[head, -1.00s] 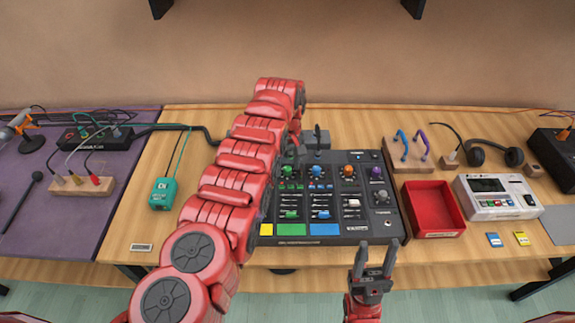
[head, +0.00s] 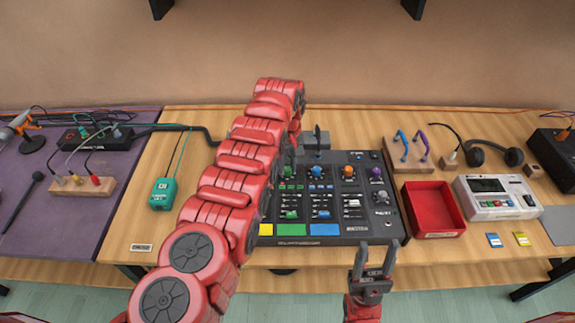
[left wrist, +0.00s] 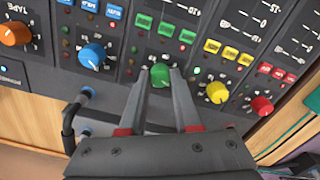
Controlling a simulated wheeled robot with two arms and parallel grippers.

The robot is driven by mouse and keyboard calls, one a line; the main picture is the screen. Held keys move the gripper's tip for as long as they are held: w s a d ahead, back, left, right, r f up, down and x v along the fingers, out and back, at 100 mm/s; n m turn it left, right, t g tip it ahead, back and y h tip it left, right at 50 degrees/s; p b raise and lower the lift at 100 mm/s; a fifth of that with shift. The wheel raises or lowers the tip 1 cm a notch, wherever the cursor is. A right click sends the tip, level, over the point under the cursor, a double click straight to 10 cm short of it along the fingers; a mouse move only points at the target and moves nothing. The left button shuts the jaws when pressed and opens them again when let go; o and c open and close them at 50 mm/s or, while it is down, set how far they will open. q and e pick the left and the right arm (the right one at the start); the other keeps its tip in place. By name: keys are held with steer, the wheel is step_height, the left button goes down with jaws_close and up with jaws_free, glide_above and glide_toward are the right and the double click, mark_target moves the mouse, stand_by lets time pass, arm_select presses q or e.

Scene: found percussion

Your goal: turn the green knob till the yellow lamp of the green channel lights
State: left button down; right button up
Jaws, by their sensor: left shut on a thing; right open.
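The green knob (left wrist: 160,75) is on the dark mixer panel, between the blue knob (left wrist: 92,56) and the yellow knob (left wrist: 217,92). My left gripper (left wrist: 161,78) is shut on the green knob, one finger on each side. In the head view the green knob (head: 290,171) shows just right of my left arm, which hides the gripper there. Small lamps sit around the green knob in the left wrist view; I cannot make out a lit yellow one. My right gripper (head: 374,252) is open and empty, in front of the mixer (head: 370,215).
A red tray (head: 436,233) and a white device (head: 497,184) stand right of the mixer. A teal box (head: 163,193) lies to the left. The red knob (left wrist: 262,105) is beyond the yellow one. Black plugs (left wrist: 78,112) stick out at the mixer's edge.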

arm_select(q)
steer(key=shift+f+m, duration=0.1)
steer(key=shift+m, duration=1)
steer(key=shift+m+b, duration=0.5)
steer(key=shift+m, duration=0.3)
steer(key=m+b, duration=0.3)
steer(key=m, duration=0.1)
steer(key=shift+m+b, duration=0.65)
steer(key=shift+m, duration=0.75)
steer(key=c, duration=0.6)
jaws_free()
